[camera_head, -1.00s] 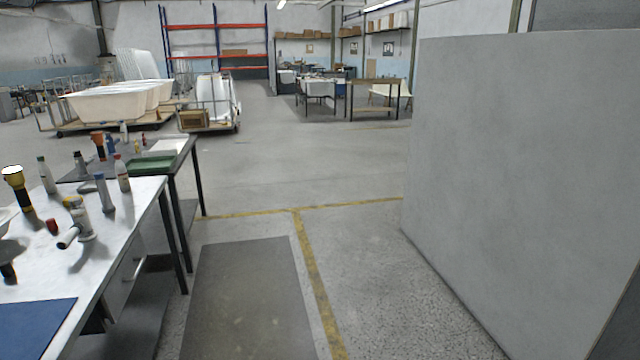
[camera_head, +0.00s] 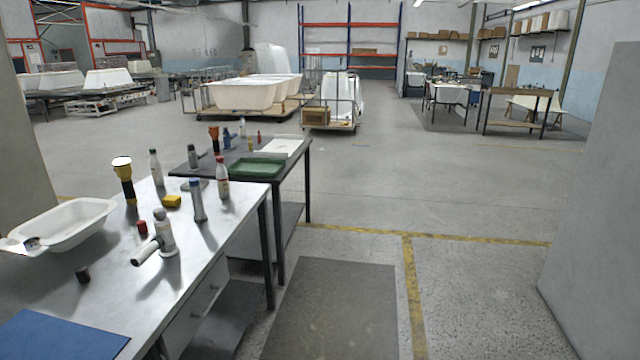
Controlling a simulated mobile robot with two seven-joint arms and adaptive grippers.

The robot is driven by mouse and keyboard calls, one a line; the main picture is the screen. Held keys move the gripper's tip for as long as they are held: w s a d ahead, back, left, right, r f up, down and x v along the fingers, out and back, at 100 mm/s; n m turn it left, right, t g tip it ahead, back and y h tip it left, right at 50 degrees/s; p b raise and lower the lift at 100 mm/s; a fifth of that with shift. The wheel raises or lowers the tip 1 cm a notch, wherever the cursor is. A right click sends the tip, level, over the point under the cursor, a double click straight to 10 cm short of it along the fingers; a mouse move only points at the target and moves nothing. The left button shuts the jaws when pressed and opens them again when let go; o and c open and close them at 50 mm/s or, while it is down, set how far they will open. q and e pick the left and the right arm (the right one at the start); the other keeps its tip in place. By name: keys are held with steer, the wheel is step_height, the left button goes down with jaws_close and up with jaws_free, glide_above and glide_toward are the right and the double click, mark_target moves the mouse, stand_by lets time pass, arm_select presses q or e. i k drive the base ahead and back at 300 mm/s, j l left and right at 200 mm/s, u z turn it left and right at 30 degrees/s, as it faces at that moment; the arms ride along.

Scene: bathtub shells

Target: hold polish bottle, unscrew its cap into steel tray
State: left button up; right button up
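A white bottle with a reddish cap (camera_head: 222,180) stands upright at the far right of the steel-topped table (camera_head: 205,255). A white bottle with a green cap (camera_head: 156,169) stands upright further left. I cannot tell which one is the polish bottle. A small grey flat thing (camera_head: 189,186) lies by the table's far edge; whether it is the steel tray is unclear. Neither of my grippers is in view.
The table also holds a white basin (camera_head: 65,225), yellow-black torch (camera_head: 124,180), grey-blue tube (camera_head: 197,200), white polisher-like tool (camera_head: 163,235), yellow block (camera_head: 172,201) and blue mat (camera_head: 60,336). Behind is a dark table with a green tray (camera_head: 258,168).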

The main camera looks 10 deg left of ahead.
mark_target(222, 177)
steer(key=i+l+u, duration=0.25)
steer(key=i+u, duration=0.25)
steer(key=i+l+u, duration=0.5)
steer(key=i, duration=0.15)
steer(key=i+l+u, duration=0.45)
steer(key=l, duration=0.15)
